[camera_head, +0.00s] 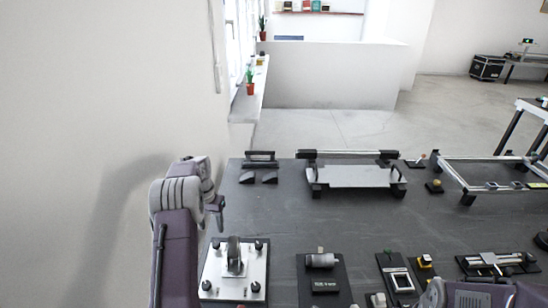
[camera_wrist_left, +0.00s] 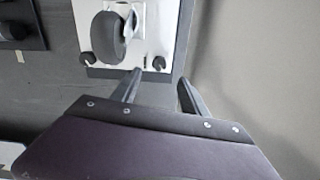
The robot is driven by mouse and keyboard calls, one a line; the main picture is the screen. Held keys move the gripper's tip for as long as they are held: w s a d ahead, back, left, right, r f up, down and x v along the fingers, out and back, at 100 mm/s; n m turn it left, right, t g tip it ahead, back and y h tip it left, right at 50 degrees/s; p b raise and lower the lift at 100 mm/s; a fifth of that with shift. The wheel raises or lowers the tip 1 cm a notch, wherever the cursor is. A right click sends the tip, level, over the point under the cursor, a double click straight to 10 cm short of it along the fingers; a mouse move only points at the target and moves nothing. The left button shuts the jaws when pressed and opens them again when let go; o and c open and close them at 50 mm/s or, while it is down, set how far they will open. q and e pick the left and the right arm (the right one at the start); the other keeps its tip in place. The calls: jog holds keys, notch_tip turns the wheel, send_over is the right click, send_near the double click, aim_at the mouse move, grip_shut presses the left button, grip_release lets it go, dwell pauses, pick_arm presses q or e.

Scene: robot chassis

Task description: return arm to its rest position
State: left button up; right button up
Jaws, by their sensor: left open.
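My left arm rises at the left of the head view, beside the white wall. Its gripper (camera_head: 216,210) is above the dark table's left edge, pointing down. In the left wrist view its two fingers (camera_wrist_left: 158,82) are apart with nothing between them. A white plate (camera_head: 217,285) with a dark wheel (camera_head: 234,254) and black corner knobs lies on the table near the gripper. It also shows beyond the fingertips in the left wrist view (camera_wrist_left: 157,30). Part of my right arm (camera_head: 480,293) shows at the bottom right; its gripper is not visible.
The dark table (camera_head: 300,220) bears a silver tray (camera_head: 355,177) at the back and an open frame (camera_head: 495,165) at the right. A motor-like cylinder (camera_head: 320,261) and several small parts on dark pads sit in front. The table's middle is clear. The wall (camera_head: 100,100) is close on the left.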

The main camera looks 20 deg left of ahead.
pick_arm(q)
jog(key=w+d+r+m+t, duration=0.1)
jog(key=w+d+r+m, duration=0.15)
jog(key=d+r, duration=0.45)
jog(key=s+d+r, duration=0.3)
jog(key=s+d, duration=0.1)
jog(key=d, duration=0.5)
jog(key=s+d+f, duration=0.3)
jog(key=s, duration=0.6)
jog(key=s+d+f, duration=0.3)
jog(key=s+d, duration=0.1)
jog(key=s, duration=0.5)
jog(key=shift+s+d+f+n, duration=0.15)
jog(key=shift+s+f+n, duration=0.05)
jog(key=shift+f+n, duration=0.2)
jog(key=shift+s+r, duration=0.1)
jog(key=shift+s, duration=0.05)
